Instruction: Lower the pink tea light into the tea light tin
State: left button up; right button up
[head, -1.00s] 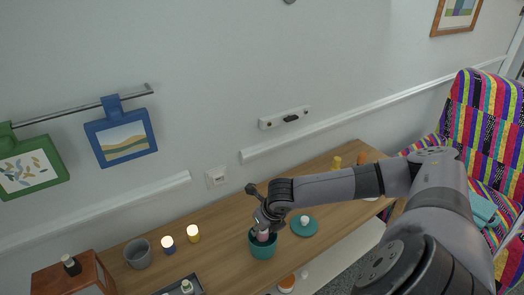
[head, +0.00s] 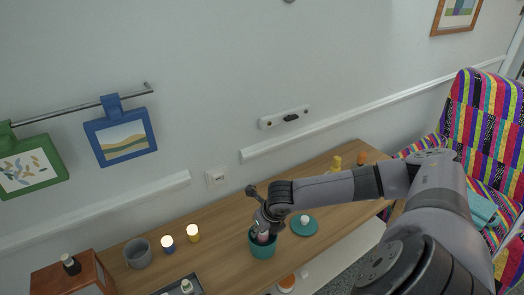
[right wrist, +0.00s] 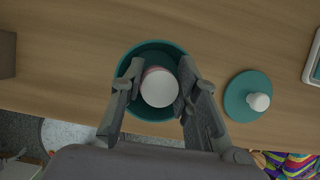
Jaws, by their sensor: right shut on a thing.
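The pink tea light (head: 263,238) is held upright at the mouth of the teal tea light tin (head: 262,250). In the right wrist view its pale round top (right wrist: 159,88) lies inside the tin's rim (right wrist: 150,44), towards the side nearer my wrist. My right gripper (right wrist: 158,85) has one finger on each side of the tea light and is shut on it. How far the tea light sits below the rim, and whether it touches the bottom, I cannot tell. My left gripper is out of view.
The teal lid (head: 304,225) with a white knob lies right of the tin. A dark tray (head: 181,286) lies at the front edge. Bare wood lies behind the tin.

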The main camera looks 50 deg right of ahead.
jog(key=shift+f, duration=0.15)
jog(key=o, duration=1.2)
